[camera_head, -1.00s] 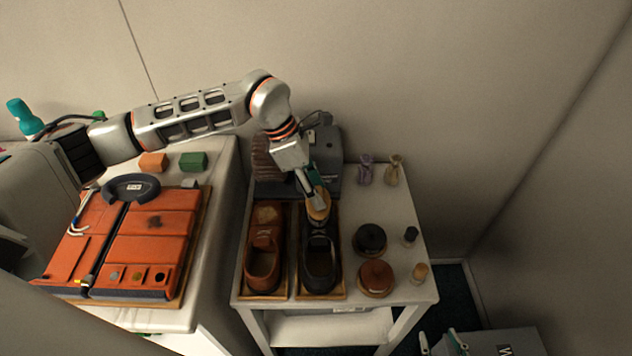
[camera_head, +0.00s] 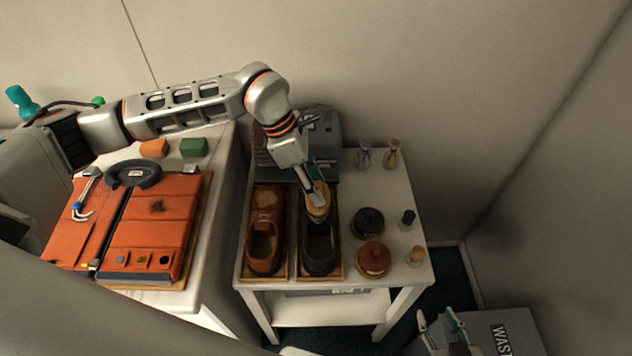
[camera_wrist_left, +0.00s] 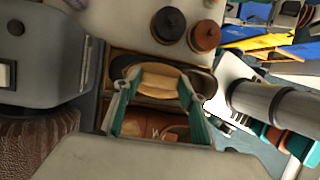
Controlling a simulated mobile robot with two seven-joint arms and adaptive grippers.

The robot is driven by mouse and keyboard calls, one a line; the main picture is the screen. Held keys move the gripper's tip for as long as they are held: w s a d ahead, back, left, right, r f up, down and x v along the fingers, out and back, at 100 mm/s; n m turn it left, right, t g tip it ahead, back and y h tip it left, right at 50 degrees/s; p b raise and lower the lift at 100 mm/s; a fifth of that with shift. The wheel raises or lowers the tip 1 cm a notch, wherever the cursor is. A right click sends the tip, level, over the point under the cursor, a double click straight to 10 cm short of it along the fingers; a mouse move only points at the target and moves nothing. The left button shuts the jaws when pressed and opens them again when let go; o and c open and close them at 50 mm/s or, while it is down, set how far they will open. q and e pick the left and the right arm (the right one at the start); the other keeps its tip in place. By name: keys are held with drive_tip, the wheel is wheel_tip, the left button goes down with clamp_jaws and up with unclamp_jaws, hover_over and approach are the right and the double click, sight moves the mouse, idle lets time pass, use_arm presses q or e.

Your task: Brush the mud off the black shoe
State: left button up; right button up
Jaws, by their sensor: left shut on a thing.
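The black shoe (camera_head: 320,255) lies in a wooden tray on the small white table, its opening toward me. My left gripper (camera_head: 317,196) is shut on a wood-backed brush (camera_head: 318,210) over the shoe's toe end. The brush hides much of the toe, and I cannot tell whether the bristles touch it or how much mud is there. In the left wrist view, the brush (camera_wrist_left: 155,78) sits between the teal fingers, with dark shoe parts (camera_wrist_left: 203,80) beside it. My right gripper (camera_head: 438,318) is low at the right, fingers apart and empty.
A brown shoe (camera_head: 263,247) is close on the left. A grey machine (camera_head: 322,140) is behind. A waste bin (camera_head: 500,335) is at lower right.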

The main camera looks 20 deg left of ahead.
use_arm(q)
drive_tip(key=r, duration=0.1)
drive_tip(key=r+p, duration=0.1)
drive_tip(key=r, duration=0.1)
drive_tip(key=r+p, duration=0.1)
drive_tip(key=r, duration=0.1)
drive_tip(key=shift+w, duration=0.35)
drive_tip(key=shift+r, duration=0.2)
drive_tip(key=shift+w+a+r+p, duration=0.15)
drive_tip(key=shift+r+p, duration=0.35)
drive_tip(key=shift+r, duration=1.05)
drive_tip(key=shift+w+f, duration=0.1)
